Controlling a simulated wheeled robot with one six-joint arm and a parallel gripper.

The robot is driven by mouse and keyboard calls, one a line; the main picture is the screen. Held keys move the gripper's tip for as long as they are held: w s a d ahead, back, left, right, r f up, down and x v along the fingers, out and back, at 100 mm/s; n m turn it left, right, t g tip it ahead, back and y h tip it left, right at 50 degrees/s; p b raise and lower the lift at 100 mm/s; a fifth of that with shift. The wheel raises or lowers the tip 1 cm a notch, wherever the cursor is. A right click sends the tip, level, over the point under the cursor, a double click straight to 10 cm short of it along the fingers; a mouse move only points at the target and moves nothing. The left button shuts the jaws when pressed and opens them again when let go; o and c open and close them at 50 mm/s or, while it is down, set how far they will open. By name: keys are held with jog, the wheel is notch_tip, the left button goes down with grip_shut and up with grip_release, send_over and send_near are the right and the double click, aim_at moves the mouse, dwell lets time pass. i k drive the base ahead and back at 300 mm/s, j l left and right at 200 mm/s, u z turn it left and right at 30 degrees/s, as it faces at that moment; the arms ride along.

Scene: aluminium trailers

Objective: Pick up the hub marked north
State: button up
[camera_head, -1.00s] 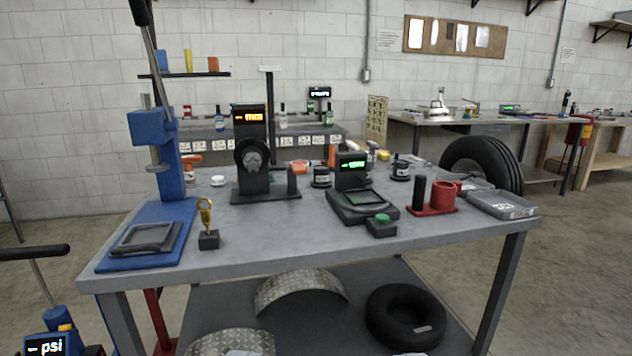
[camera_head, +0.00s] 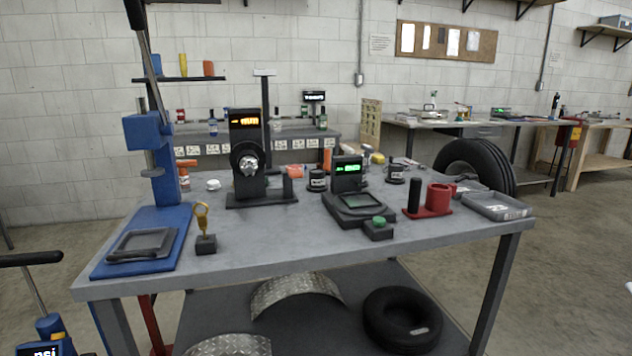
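No marking that reads north can be made out in this view, so I cannot tell which thing is that hub. A round silver piece (camera_head: 249,164) sits on the front of a black upright stand with an orange display (camera_head: 245,122) on the grey workbench (camera_head: 270,240). Two small dark round pieces with pale labels also stand on the bench, one left of the green-lit device (camera_head: 317,181) and one right of it (camera_head: 396,174). Their labels are too small to read. My gripper is not in view.
A blue press (camera_head: 150,215) stands at the bench's left. A yellow-topped piece (camera_head: 205,243), a scale-like device (camera_head: 360,207), a red holder (camera_head: 430,211) and a grey tray (camera_head: 497,207) stand along the front.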

aim_at(317, 184)
jog(key=i+l, duration=0.1)
jog(key=i, duration=0.55)
jog(key=i+l+u, duration=0.1)
jog(key=i, duration=0.6)
jog(key=i+l, duration=0.15)
jog(key=i, duration=0.5)
